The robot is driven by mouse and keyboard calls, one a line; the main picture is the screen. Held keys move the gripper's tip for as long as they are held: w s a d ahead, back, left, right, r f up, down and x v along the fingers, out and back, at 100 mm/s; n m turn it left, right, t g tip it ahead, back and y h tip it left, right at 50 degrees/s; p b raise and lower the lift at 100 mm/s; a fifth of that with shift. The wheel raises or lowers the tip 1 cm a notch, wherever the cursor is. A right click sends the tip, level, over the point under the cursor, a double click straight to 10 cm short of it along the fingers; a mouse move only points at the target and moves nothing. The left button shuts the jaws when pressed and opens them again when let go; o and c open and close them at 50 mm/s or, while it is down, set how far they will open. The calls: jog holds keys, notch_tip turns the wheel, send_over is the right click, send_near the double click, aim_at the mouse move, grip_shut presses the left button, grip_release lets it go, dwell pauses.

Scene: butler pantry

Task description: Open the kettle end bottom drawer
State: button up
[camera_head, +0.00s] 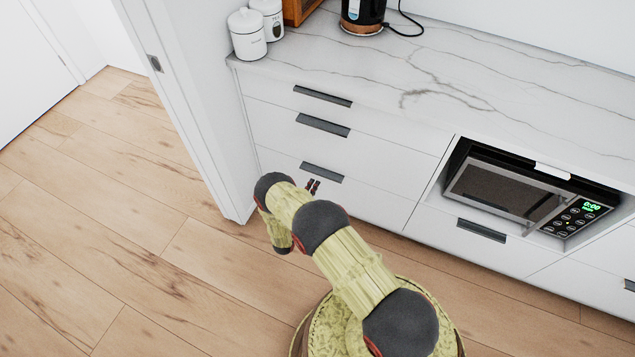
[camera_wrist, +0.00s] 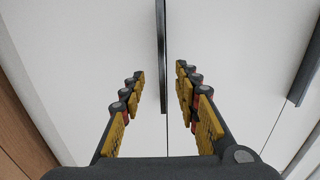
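The kettle (camera_head: 362,14) stands on the counter at the top, above a stack of white drawers. The bottom drawer (camera_head: 375,198) of this stack is closed, its front flush with the cabinet. Its dark bar handle (camera_head: 322,172) runs along its upper part. My gripper (camera_head: 314,187) is just in front of this drawer, close below the handle in the head view, partly hidden by my arm. In the wrist view my gripper (camera_wrist: 160,78) is open, with the dark handle (camera_wrist: 162,50) showing between and beyond its fingers. I cannot tell whether they touch it.
The middle handle (camera_head: 322,125) and top handle (camera_head: 323,96) are above; one also shows at right in the wrist view (camera_wrist: 306,75). A microwave (camera_head: 520,190) sits in a niche at right. A white door frame (camera_head: 185,100) stands close at left. Wood floor (camera_head: 130,235) is clear.

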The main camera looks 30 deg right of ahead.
aim_at(320, 177)
jog(key=b+x, duration=0.1)
jog(key=x, duration=0.3)
jog(key=shift+w+d, duration=0.25)
jog(key=c, duration=0.4)
jog(key=c, duration=0.3)
grip_shut()
